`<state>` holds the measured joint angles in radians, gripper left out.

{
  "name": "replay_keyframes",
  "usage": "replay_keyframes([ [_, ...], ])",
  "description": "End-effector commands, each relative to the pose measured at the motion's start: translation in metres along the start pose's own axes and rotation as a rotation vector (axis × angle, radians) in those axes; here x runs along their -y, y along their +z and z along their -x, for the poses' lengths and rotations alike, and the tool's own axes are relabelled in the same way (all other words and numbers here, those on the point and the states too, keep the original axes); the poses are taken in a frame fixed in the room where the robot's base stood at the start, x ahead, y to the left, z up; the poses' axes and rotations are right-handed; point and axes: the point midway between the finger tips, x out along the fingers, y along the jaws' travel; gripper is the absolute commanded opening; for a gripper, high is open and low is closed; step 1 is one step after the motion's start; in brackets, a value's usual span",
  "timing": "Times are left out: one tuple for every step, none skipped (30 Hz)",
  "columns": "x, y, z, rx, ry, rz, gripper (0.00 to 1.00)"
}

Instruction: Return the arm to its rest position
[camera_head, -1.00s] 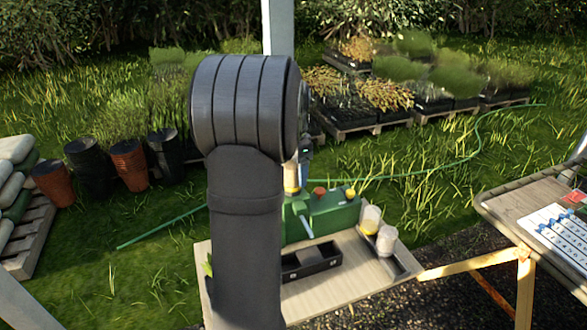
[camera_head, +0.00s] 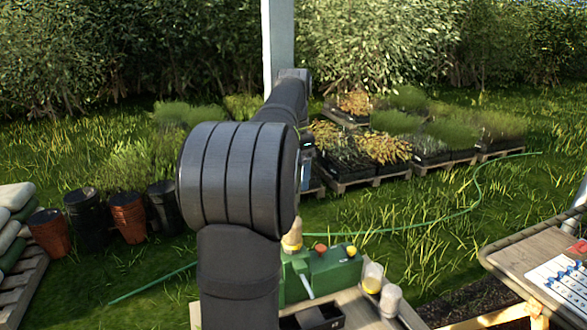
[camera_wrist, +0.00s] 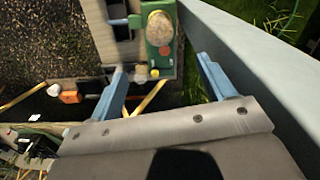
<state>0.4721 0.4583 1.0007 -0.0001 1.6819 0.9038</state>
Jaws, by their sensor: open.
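My arm rises through the middle of the head view and reaches away over the table. It hides part of the table and most of my gripper. In the wrist view my gripper (camera_wrist: 165,90) is open, its two blue fingers wide apart with nothing between them. Below it, some way off, is the small wooden table (camera_wrist: 95,35) with the green machine (camera_wrist: 159,35). The green machine also shows in the head view (camera_head: 335,275), with an orange and a yellow knob on top.
A black tray (camera_head: 318,318) and two pale jars (camera_head: 390,300) are on the table beside the machine. A grey post (camera_head: 278,40) stands close to my arm. A second wooden table (camera_head: 535,262) with a blue-and-white rack is at right. Pots (camera_head: 127,214) and plant pallets stand on the grass.

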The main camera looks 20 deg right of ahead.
Motion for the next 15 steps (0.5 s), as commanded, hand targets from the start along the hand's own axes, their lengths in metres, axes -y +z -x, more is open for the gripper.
replay_keyframes([
  [0.0002, -0.0002, 0.0040, -0.001, -0.001, 0.000, 0.75],
  [0.0002, -0.0002, 0.0059, -0.001, -0.001, 0.000, 0.75],
  [0.0001, -0.0001, 0.0079, 0.000, 0.000, 0.000, 0.75],
  [0.0000, 0.0000, 0.0088, 0.000, 0.000, 0.000, 0.75],
  [-0.0001, 0.0000, 0.0095, 0.000, 0.000, 0.000, 0.75],
  [-0.0001, 0.0001, 0.0099, 0.000, 0.000, 0.000, 0.75],
  [-0.0002, 0.0001, 0.0100, 0.000, 0.001, 0.000, 0.75],
  [-0.0002, 0.0001, 0.0100, 0.000, 0.001, 0.000, 0.75],
  [-0.0002, 0.0001, 0.0099, 0.000, 0.001, 0.000, 0.75],
  [-0.0002, 0.0001, 0.0098, 0.000, 0.001, 0.000, 0.75],
  [-0.0001, 0.0001, 0.0098, 0.000, 0.001, 0.000, 0.75],
  [-0.0001, 0.0001, 0.0097, 0.000, 0.000, 0.000, 0.75],
  [-0.0001, 0.0001, 0.0097, 0.000, 0.000, 0.000, 0.75],
  [-0.0001, 0.0001, 0.0097, 0.000, 0.000, 0.000, 0.75],
  [-0.0001, 0.0001, 0.0096, 0.000, 0.000, 0.000, 0.75],
])
